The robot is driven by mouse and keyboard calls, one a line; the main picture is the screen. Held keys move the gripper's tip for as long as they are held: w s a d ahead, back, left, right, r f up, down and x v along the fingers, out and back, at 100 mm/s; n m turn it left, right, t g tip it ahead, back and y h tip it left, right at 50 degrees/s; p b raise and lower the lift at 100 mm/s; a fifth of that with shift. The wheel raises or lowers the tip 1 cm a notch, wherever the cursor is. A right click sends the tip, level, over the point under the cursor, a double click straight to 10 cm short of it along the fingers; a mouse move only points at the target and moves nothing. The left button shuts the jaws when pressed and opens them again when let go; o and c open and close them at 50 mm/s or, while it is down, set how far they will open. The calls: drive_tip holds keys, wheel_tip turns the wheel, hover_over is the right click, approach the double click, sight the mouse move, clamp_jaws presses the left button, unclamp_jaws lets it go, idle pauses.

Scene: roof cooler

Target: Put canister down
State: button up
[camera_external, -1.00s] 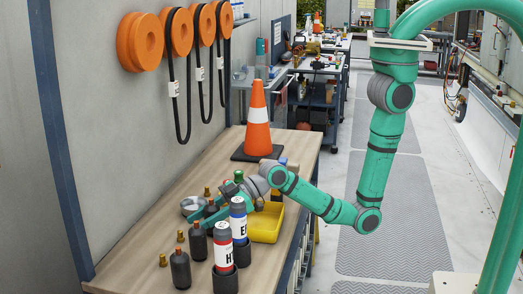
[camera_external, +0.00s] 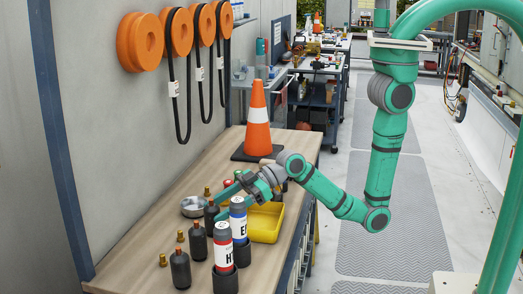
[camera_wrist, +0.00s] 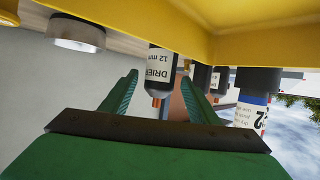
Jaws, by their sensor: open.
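A dark canister with a white label reading DRIER and a copper tip (camera_wrist: 162,62) shows in the wrist view, beyond and between the spread fingers. That view looks inverted. My gripper (camera_wrist: 158,82) is open, and the canister appears clear of both fingers. In the external view my gripper (camera_external: 228,194) is above the row of dark copper-topped canisters, beside the yellow tray (camera_external: 266,224). One such canister (camera_external: 211,216) stands on the workbench (camera_external: 150,222) under the fingers, partly hidden. Others stand nearer, including the front one (camera_external: 180,270). I cannot tell which is the task's canister.
A red-labelled bottle (camera_external: 222,246) and a blue-labelled bottle (camera_external: 238,220) stand in dark holders close to the gripper. A round metal dish (camera_external: 194,207) lies behind. An orange cone (camera_external: 257,120) stands farther back. The bench's left side is mostly clear.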

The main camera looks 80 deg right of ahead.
drive_tip(key=v, duration=0.5)
drive_tip(key=shift+s+d+r, duration=0.15)
drive_tip(key=shift+s+d, duration=0.05)
drive_tip(key=shift+s, duration=0.05)
